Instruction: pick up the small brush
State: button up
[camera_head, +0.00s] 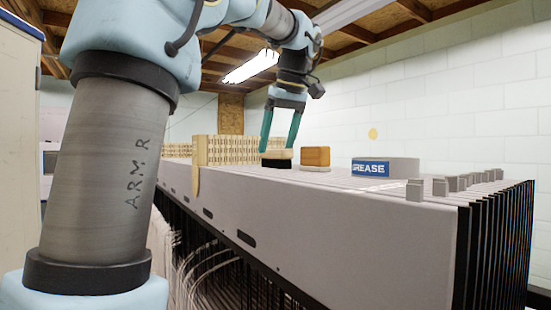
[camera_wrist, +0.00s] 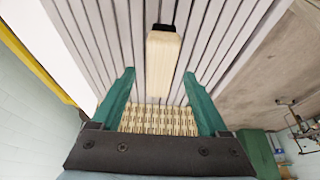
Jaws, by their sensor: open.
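The small brush has a pale wooden body (camera_head: 277,154) and black bristles (camera_head: 277,164). It sits on top of the long grey machine. My gripper (camera_head: 279,147) is above it, pointing down, with its two green fingers apart at either side of the pale wood. In the wrist view, the brush (camera_wrist: 163,62) lies between and beyond the open fingertips (camera_wrist: 158,73), with a gap on both sides. The fingers do not appear to touch it. Its black part shows at the far end.
An orange-brown block (camera_head: 315,156) with a pale base sits just right of the brush. A grease tin (camera_head: 385,167) stands farther right. Pale wooden slatted pieces (camera_head: 235,150) stand to the left, also visible in the wrist view (camera_wrist: 160,119). Small grey blocks (camera_head: 440,187) line the right end.

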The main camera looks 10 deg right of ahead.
jog(key=shift+x, duration=1.1)
jog(key=shift+f, duration=0.3)
jog(key=shift+c, duration=0.3)
grip_shut()
